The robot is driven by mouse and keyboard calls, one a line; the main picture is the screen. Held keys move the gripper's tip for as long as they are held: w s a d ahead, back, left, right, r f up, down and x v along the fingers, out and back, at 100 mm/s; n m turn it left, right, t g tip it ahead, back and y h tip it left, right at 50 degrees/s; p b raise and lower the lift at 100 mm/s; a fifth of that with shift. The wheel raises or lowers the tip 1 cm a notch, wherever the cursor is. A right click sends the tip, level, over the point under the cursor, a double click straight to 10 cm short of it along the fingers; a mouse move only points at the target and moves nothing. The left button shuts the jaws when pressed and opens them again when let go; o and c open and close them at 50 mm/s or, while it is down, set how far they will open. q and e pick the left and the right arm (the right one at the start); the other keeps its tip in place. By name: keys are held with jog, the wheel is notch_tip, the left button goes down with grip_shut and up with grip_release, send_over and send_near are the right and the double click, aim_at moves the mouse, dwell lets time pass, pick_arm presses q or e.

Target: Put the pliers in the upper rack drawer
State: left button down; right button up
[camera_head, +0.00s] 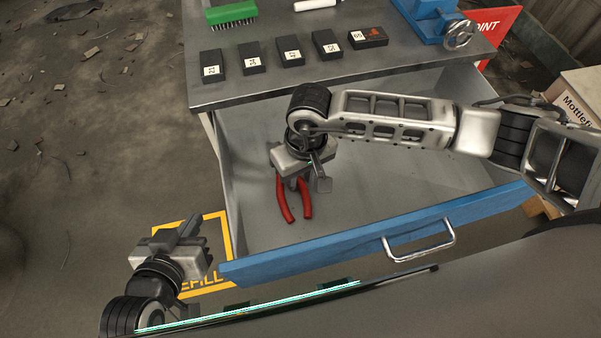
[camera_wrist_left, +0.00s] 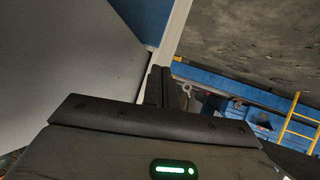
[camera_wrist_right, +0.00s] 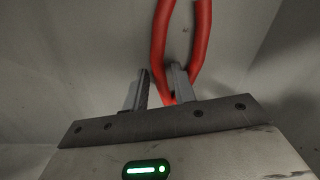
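The pliers (camera_head: 283,201) have red handles and are inside the pulled-out drawer (camera_head: 350,238) with the blue front, just under the grey top. Their jaws are hidden beneath my right gripper (camera_head: 307,184). In the right wrist view the red handles (camera_wrist_right: 203,40) rise past the fingers, one finger overlapping them. The right gripper (camera_wrist_right: 160,88) is open, its fingers apart, over the drawer floor. Whether the pliers touch a finger or lie fully on the floor is unclear. My left gripper (camera_head: 188,230) is outside the drawer, left of its front corner; its fingers (camera_wrist_left: 160,85) are together and empty.
On the grey top (camera_head: 225,92) are several black numbered boxes (camera_head: 290,52), a green brush (camera_head: 231,13) and a blue vise (camera_head: 430,18). A cardboard box (camera_head: 580,95) stands at the right. The drawer's right floor is clear. A yellow floor marking (camera_head: 228,235) lies near the left gripper.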

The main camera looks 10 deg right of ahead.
jog(key=shift+o, duration=0.4)
notch_tip(320, 180, up, 12)
jog(key=d, duration=0.1)
jog(key=shift+w, duration=0.15)
jog(key=shift+r, duration=0.1)
dwell(0.4)
